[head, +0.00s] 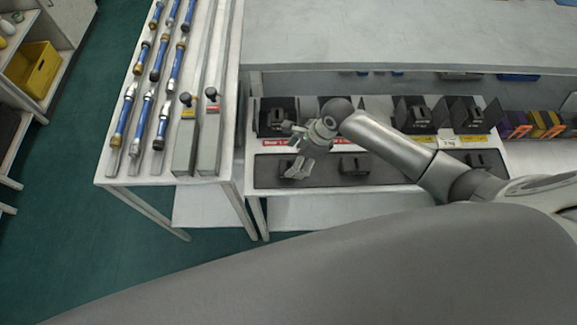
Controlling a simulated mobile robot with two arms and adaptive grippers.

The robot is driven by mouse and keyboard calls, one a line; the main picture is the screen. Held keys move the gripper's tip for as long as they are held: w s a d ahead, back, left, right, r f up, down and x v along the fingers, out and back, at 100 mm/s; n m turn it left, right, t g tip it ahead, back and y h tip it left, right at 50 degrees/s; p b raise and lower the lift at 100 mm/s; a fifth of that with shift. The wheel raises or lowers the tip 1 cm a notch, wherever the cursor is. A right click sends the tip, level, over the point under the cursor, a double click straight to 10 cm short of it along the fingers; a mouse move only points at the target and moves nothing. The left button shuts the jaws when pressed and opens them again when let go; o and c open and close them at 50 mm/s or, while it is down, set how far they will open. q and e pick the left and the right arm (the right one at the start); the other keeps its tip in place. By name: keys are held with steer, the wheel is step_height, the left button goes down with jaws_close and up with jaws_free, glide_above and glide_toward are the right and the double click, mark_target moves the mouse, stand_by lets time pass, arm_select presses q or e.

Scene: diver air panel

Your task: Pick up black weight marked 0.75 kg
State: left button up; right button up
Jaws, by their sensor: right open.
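Several black weights with handle-like tops stand on a dark mat (322,172) along the front of the bench. One black weight (287,172) is at the mat's left, partly hidden by my right gripper. Another weight (354,165) is in the middle, and one (479,160) is to the right. Their markings are too small to read, so I cannot tell which is 0.75 kg. My right gripper (296,166) is open, its fingers pointing down over or beside the left weight. I cannot tell whether they touch it. My left gripper is not in view.
Behind the mat, black weights stand in dark bins (276,117) with red and yellow labels. Purple and yellow items (531,124) are at the right. A white table (140,172) with blue-handled tools and two grey bars stands left. My right arm covers part of the bench.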

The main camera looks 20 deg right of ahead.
mark_target(288, 166)
steer(key=shift+p+x, duration=0.5)
steer(key=shift+x, duration=1.8)
steer(key=shift+s, duration=0.1)
jaws_close()
steer(key=shift+r, duration=0.15)
